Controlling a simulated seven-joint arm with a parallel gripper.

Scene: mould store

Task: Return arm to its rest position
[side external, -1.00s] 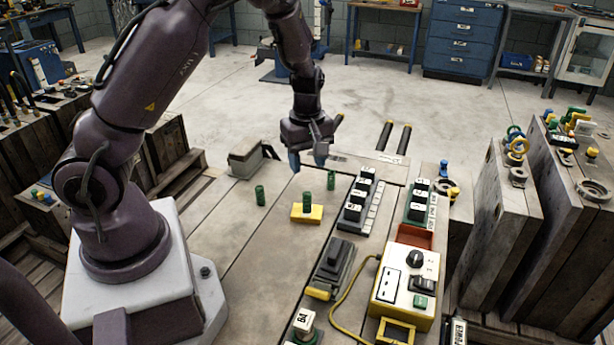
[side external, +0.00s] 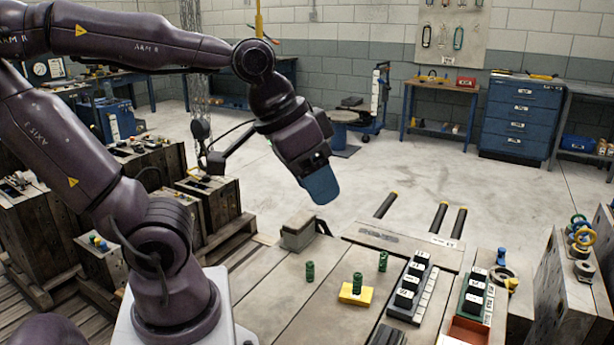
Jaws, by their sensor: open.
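My gripper (side external: 322,188) hangs in the air at the middle of the side external view, above and behind the work table (side external: 270,313). Its blue fingertip pad points down and to the right. The near finger hides the other one. Nothing shows held in it, and it is apart from everything on the table. My arm is raised and bent, with its upper link running across the top left.
On the table stand green cylinders (side external: 309,271), one on a yellow block (side external: 355,294). A dark rack with black and white blocks (side external: 411,285) and a grey box (side external: 298,232) are nearby. Wooden crates (side external: 213,205) stand left. The floor behind the table is mostly clear.

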